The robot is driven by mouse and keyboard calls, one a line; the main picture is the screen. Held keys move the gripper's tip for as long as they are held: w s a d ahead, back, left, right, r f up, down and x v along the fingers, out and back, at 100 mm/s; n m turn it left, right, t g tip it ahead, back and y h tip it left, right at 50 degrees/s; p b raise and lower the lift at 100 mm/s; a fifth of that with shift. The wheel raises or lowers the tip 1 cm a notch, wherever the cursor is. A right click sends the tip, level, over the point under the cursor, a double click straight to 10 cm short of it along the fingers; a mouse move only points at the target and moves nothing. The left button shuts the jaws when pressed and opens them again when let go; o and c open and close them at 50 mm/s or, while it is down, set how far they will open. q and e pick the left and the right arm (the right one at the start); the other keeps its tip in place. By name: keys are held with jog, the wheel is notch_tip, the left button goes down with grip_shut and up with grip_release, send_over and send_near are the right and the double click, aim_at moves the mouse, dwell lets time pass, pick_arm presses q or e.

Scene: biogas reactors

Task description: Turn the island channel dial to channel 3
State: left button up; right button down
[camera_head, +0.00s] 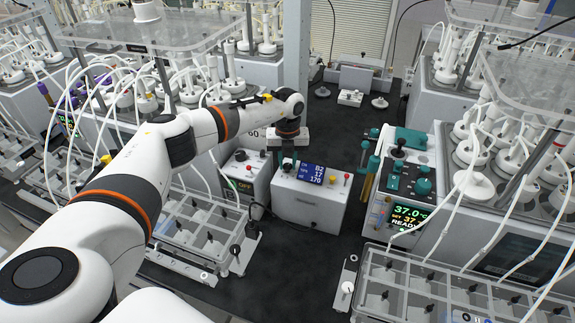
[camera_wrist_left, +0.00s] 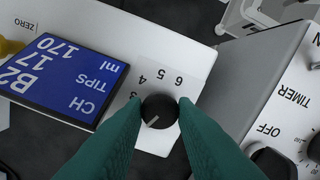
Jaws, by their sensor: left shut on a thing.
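The channel dial (camera_wrist_left: 160,110) is a round black knob with a white pointer line on a white panel. In the left wrist view the pointer aims down and left. The printed numbers 3 to 6 show around the dial, and my left finger hides part of the scale. The blue screen (camera_wrist_left: 63,78) beside it reads CH B2, TIPS 17, ml 170. My left gripper (camera_wrist_left: 158,112) is shut on the dial with its teal fingers on both sides. In the head view my left gripper (camera_head: 288,161) stands over the left side of the island box (camera_head: 312,209).
A timer box (camera_wrist_left: 280,90) marked OFF stands close beside the island box. A heater unit (camera_head: 408,195) reading 37.0°C stands to the right. Compartment trays (camera_head: 200,245) lie at front left and right. The dark bench between them has free room.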

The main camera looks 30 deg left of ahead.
aim_at(288, 165)
pick_arm(q)
jog(key=m+b, duration=0.3)
jog(key=m, duration=0.2)
jog(key=shift+m, duration=0.3)
jog(key=m+b, duration=0.2)
jog(key=m, duration=0.1)
jog(key=shift+r+m+b, duration=0.1)
jog(key=shift+m+b, duration=0.4)
jog(key=shift+m, duration=0.7)
jog(key=shift+w, duration=0.1)
jog(key=o, duration=0.7)
notch_tip(288, 165, up, 12)
jog(key=b, duration=0.3)
jog(key=shift+b, duration=0.4)
